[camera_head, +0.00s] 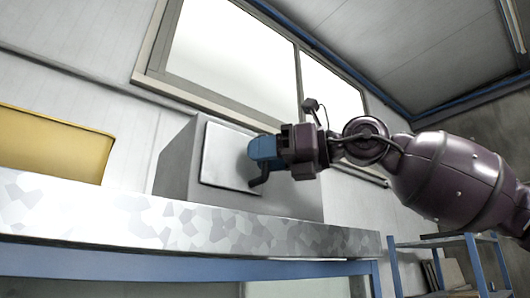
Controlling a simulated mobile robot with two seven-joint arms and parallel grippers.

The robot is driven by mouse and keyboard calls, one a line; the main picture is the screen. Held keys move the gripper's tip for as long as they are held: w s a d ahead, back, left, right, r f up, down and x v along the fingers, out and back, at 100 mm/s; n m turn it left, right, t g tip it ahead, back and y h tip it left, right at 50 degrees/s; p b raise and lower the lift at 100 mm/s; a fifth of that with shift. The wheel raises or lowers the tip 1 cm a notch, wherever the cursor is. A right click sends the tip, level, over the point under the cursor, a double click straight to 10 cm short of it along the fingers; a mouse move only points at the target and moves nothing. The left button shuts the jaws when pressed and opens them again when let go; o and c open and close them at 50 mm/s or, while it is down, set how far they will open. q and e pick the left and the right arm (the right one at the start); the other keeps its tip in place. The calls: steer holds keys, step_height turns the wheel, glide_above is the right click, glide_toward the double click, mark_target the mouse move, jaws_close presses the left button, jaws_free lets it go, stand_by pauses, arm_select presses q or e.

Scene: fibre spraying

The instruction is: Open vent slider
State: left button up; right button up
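A grey box (178,165) stands on the workbench, with a flat pale panel (222,155) on its front face. I cannot make out a separate vent slider; the panel may be part of it. My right arm comes in from the right. Its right gripper (258,165), with a blue part and a dark finger, is at the right edge of the panel and covers part of it. Whether it touches the panel, and whether its fingers are open or shut, I cannot tell. My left gripper is not in view.
The galvanized workbench (150,222) with a blue frame crosses the foreground. A yellow bin (50,145) stands at the left. A blue shelf rack (455,240) is at the lower right. Windows (235,50) are in the wall behind.

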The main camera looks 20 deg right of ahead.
steer(key=c, duration=0.6)
jaws_close()
steer(key=w+d+p, duration=0.1)
steer(key=w+d, duration=0.3)
steer(key=d, duration=0.7)
steer(key=shift+p, duration=0.3)
